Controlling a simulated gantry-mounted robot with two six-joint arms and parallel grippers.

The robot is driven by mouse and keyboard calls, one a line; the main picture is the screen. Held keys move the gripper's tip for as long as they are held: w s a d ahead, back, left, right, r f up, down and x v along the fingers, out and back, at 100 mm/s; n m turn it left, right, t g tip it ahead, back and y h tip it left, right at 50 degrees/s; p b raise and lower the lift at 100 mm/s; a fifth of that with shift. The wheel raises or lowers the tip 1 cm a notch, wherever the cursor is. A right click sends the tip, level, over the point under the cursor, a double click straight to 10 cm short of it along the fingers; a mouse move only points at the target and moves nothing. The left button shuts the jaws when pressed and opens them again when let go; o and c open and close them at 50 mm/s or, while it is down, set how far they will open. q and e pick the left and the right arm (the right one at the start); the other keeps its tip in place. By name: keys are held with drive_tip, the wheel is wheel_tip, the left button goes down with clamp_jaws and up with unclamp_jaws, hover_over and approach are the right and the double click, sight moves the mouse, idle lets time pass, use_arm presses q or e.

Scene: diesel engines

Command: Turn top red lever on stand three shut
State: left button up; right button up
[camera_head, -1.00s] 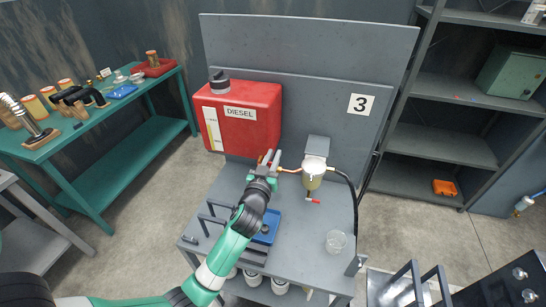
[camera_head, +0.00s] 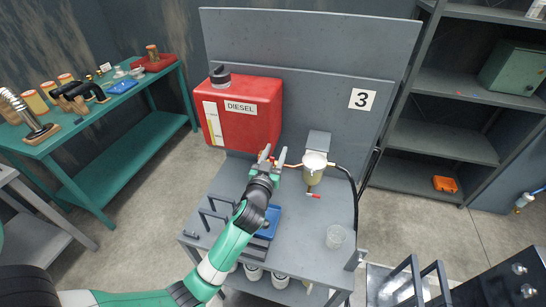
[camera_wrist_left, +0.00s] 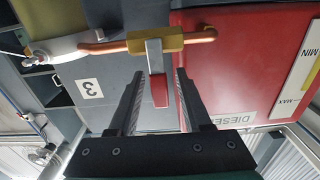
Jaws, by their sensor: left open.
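Stand three (camera_head: 290,265) is the grey bench with the "3" sign on its back panel. The top red lever (camera_wrist_left: 159,90) sits on a brass valve (camera_wrist_left: 155,43) in the copper fuel line by the red diesel tank (camera_head: 240,113). In the left wrist view the lever points across the copper pipe, towards my gripper. My left gripper (camera_head: 275,153) is open, its fingers on either side of the lever with gaps visible. In the head view the gripper largely hides the valve. A second red lever (camera_head: 313,195) is under the filter bowl (camera_head: 313,170). My right gripper is out of view.
A blue tray (camera_head: 268,222) and a clear cup (camera_head: 335,237) are on the stand. A black hose (camera_head: 352,190) runs down from the filter. A green workbench (camera_head: 110,150) with parts is at left, and grey shelves (camera_head: 440,145) are at right.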

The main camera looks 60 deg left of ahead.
use_arm(q)
drive_tip(key=v, duration=1.1)
drive_tip(key=shift+d, duration=0.15)
drive_tip(key=shift+s+d, duration=0.1)
drive_tip(key=w+d+r+t+h, duration=0.1)
drive_tip(key=w+d+r+t, duration=0.25)
drive_tip(key=r, duration=0.65)
drive_tip(key=w+d+r+t+h, duration=0.1)
drive_tip(key=w+d+r+t, duration=0.15)
drive_tip(key=d+r, duration=0.45)
drive_tip(key=w+d+r+t+h, duration=0.1)
drive_tip(key=w+d+r+t, duration=0.15)
drive_tip(key=r, duration=0.95)
drive_tip(key=s+d+r+m+t+h, duration=0.3)
drive_tip(key=d+r+m+h, duration=0.2)
drive_tip(key=d+r+h, duration=0.15)
drive_tip(key=s+d+r+m+t+h, duration=0.3)
drive_tip(key=d+r+m+t+h, duration=0.15)
drive_tip(key=r+h, duration=0.2)
wheel_tip(320, 180, up, 29)
drive_tip(key=p, duration=2.9)
wheel_tip(320, 180, down, 61)
drive_tip(key=b, duration=6.1)
drive_tip(key=shift+m+g+y, duration=0.3)
drive_tip(key=shift+m, duration=0.05)
